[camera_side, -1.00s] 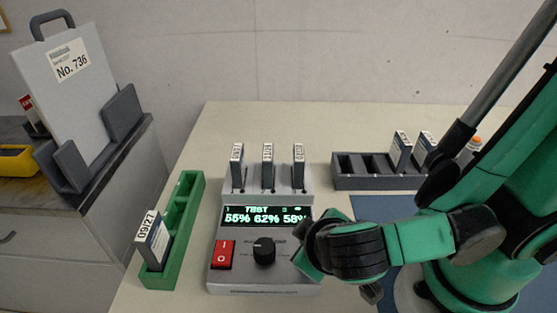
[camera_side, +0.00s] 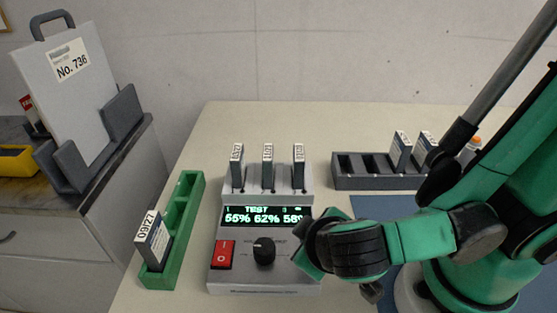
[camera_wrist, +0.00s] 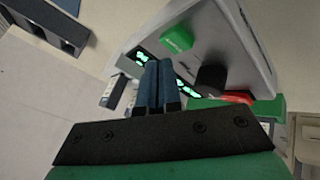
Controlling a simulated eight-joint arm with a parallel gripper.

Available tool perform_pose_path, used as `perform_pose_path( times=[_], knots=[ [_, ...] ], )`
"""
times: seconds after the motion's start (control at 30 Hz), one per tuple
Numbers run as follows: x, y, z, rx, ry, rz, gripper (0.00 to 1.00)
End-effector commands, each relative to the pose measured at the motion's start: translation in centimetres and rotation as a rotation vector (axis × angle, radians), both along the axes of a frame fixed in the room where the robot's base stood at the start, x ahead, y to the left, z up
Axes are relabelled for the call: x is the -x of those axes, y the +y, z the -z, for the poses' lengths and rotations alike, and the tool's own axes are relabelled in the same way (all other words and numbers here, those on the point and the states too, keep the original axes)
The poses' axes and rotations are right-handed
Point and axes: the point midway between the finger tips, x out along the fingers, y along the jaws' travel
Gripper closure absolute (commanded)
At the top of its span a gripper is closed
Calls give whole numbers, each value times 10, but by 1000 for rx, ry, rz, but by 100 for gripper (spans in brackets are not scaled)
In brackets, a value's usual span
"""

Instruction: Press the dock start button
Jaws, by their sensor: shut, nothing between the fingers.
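The dock (camera_side: 215,285) is a grey sloped unit with a lit display (camera_side: 266,216) reading TEST and percentages. Three labelled packs (camera_side: 268,165) stand upright in its top slots. A green button (camera_wrist: 177,40) shows on the dock in the wrist view. In the side view, my gripper covers that part of the dock. My gripper (camera_wrist: 158,67) is shut and empty, its fingers pointing over the dock. In the wrist view the fingertips appear beside the green button, with a gap in the picture. I cannot tell how high they are above it.
The dock also has a red rocker switch (camera_side: 222,255) and a black knob (camera_side: 264,251). A green tray (camera_side: 187,210) with one pack (camera_side: 152,242) stands left. A dark slotted rack (camera_side: 345,184) with packs stands back right. A cabinet with a clipboard-like panel (camera_side: 75,100) is far left.

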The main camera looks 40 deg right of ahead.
Motion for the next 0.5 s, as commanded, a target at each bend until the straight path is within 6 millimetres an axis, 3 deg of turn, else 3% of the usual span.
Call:
perform_pose_path(
  times=[0.27, 0.5],
  knots=[
    [0, 0, -3, 0, 0, 0, 100],
    [0, -1, -26, 0, 0, 0, 100]
  ],
)
